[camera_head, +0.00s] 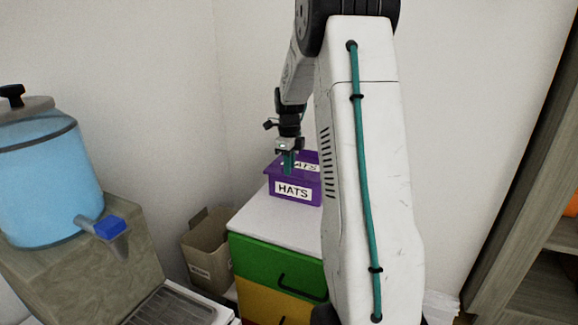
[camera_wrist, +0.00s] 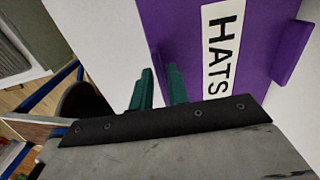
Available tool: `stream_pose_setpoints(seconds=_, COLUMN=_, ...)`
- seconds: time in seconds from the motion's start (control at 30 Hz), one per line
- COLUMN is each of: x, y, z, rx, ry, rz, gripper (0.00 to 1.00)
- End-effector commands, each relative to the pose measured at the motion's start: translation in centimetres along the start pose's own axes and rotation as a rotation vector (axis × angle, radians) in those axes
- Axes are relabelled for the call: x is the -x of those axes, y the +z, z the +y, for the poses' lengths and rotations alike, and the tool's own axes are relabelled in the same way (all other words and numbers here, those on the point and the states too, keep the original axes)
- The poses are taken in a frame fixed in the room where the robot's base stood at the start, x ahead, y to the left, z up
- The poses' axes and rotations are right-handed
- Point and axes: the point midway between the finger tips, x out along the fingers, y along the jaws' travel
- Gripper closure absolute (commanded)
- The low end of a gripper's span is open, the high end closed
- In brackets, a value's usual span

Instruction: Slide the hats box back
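The hats box (camera_head: 311,189) is a purple box with white HATS labels on its front and its top. It stands upright on the white top (camera_head: 268,222) of a drawer cabinet, by the back wall. My gripper (camera_head: 288,168) points down over the left part of the box and hides some of it. In the wrist view the purple face with its HATS label (camera_wrist: 220,45) is close beyond my gripper (camera_wrist: 159,82). The two teal fingers stand a narrow gap apart with nothing held between them. I cannot tell whether they touch the box.
The cabinet has a green drawer (camera_head: 270,262) and a yellow drawer (camera_head: 262,300) with dark handles. A cardboard box (camera_head: 207,255) is left of it. A blue water dispenser (camera_head: 45,185) stands at the left. A wooden shelf (camera_head: 525,190) is at the right. My arm hides the cabinet's right side.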

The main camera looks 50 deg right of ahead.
Motion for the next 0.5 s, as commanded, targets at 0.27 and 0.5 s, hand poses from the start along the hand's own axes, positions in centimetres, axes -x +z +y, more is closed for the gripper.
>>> stream_pose_setpoints(seconds=0.27, x=0.0, y=0.0, z=0.0, rx=0.0, ry=0.0, rz=0.0, gripper=0.68)
stream_pose_setpoints(seconds=0.5, x=2.1, y=0.1, z=-0.1, rx=0.0, ry=-0.004, rz=-0.002, gripper=0.68)
